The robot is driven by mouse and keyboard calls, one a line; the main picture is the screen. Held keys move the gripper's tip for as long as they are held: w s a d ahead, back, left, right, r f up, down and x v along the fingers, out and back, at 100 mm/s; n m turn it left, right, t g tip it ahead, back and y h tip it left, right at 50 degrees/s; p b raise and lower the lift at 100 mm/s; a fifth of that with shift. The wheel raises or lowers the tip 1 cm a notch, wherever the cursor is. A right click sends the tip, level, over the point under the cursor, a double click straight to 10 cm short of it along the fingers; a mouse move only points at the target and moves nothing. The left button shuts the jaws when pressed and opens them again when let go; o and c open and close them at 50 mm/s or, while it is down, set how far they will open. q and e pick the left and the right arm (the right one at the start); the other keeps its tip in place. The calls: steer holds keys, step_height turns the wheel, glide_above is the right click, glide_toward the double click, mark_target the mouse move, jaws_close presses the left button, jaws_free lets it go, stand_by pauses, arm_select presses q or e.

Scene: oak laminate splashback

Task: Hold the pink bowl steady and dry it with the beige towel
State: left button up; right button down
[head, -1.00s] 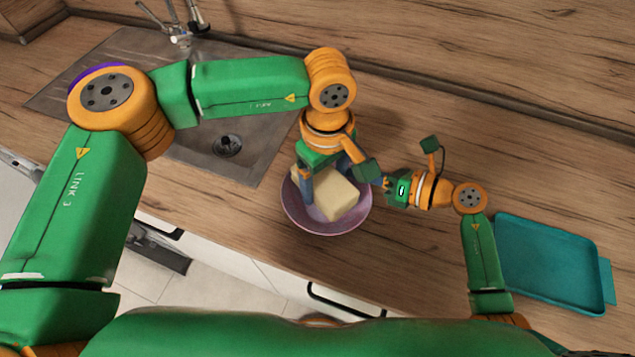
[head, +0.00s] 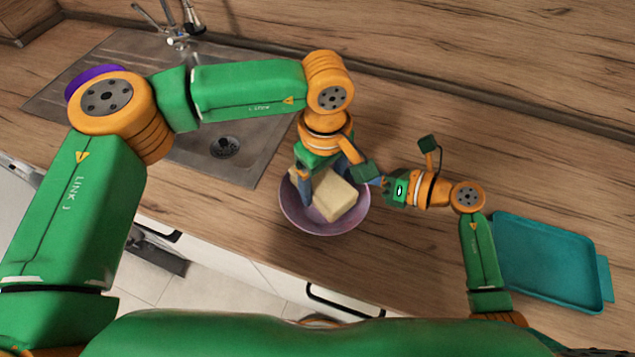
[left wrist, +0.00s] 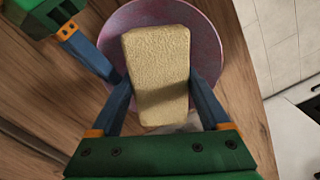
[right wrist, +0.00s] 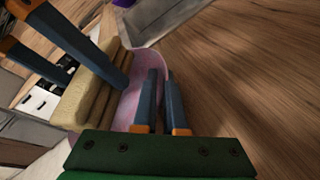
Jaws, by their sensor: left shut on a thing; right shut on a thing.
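The pink bowl (head: 318,226) stands on the wooden counter, right of the sink. The beige towel (head: 335,194), a thick folded block, is inside the bowl. My left gripper (head: 325,183) comes down from above and is shut on the towel; the left wrist view shows the towel (left wrist: 158,70) between its fingers over the bowl (left wrist: 205,45). My right gripper (head: 379,183) is at the bowl's right side, shut on the rim. The right wrist view shows its fingers (right wrist: 162,85) at the bowl wall (right wrist: 128,105), beside the towel (right wrist: 95,95). The towel's underside is hidden.
A teal tray (head: 545,262) lies on the counter at the right. The sink (head: 240,120) with its faucet (head: 175,38) is at the left. The counter's front edge is close below the bowl. Bare counter lies behind my right gripper.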

arm_select(q)
steer(key=shift+s+a+f, duration=0.1)
steer(key=shift+s+a, duration=0.9)
steer(key=shift+a, duration=0.15)
arm_select(e)
steer(key=shift+s+a, duration=0.1)
steer(key=shift+s, duration=0.05)
arm_select(q)
steer(key=shift+w+d, duration=0.55)
steer(key=shift+d, duration=0.15)
steer(key=shift+w+d, duration=0.45)
arm_select(e)
steer(key=shift+f, duration=0.15)
arm_select(q)
steer(key=shift+s+a, duration=0.15)
steer(key=shift+a, duration=0.05)
steer(key=shift+s+a+f, duration=0.1)
steer(key=shift+s+a, duration=0.85)
steer(key=shift+a, duration=0.05)
steer(key=shift+w+d, duration=0.65)
steer(key=shift+d, duration=0.05)
steer(key=shift+w+d, duration=0.5)
steer(key=shift+d, duration=0.05)
arm_select(e)
steer(key=shift+d, duration=0.2)
steer(key=shift+a, duration=0.1)
